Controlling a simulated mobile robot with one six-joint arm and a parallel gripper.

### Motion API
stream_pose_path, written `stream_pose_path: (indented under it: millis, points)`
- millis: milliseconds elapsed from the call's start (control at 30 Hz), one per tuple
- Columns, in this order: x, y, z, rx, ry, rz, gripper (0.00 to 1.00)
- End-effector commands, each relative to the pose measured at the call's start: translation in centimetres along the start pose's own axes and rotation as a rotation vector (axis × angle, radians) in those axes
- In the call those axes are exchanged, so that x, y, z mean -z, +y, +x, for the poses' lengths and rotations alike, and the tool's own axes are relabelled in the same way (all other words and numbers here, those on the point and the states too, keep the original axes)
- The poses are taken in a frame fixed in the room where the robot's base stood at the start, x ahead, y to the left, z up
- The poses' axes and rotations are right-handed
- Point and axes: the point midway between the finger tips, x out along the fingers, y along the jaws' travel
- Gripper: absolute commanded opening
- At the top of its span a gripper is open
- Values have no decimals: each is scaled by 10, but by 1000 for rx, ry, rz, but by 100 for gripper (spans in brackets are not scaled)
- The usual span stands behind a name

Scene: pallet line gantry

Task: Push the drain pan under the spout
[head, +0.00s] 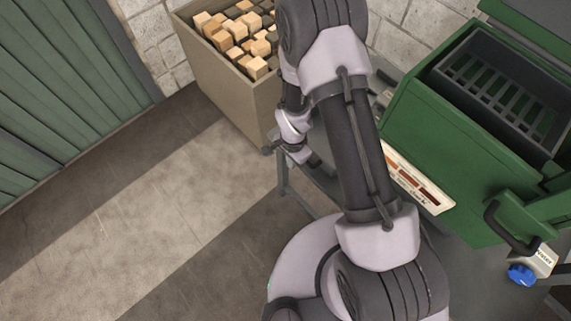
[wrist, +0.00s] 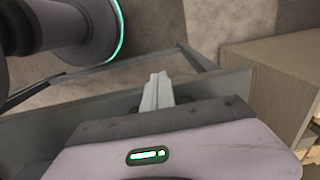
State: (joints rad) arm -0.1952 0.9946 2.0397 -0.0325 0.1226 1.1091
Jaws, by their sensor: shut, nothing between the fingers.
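I cannot make out a drain pan or a spout for certain in either view. My gripper is shut and empty; its pale fingers (wrist: 158,88) point away from the wrist in the wrist view, over the edge of a grey stand. In the head view my arm hangs down the middle, and the wrist is beside the stand, between the wooden box and the green machine. The fingertips are hard to tell there. The green machine (head: 432,130) has its lid raised and a dark slotted basket (head: 500,85) inside. My arm hides part of the area left of it.
A box (head: 225,95) full of wooden blocks stands at the back; its side (wrist: 275,85) shows right in the wrist view. The grey stand (head: 318,180) has thin legs. A white bottle with a blue cap (head: 522,275) is at lower right. Floor at left is clear.

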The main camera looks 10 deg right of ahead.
Motion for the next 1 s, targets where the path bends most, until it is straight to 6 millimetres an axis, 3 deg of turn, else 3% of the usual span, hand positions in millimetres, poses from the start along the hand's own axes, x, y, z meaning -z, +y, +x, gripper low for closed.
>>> stream_pose_path:
  millis: [133, 567, 667, 1000]
  points:
    - [12, 0, 0, 0, 0, 1, 0]
    - [20, 0, -1, 0, 0, 1, 0]
    - [39, 0, 0, 1, 1, 6, 0]
    - [140, 0, 2, 1, 1, 4, 0]
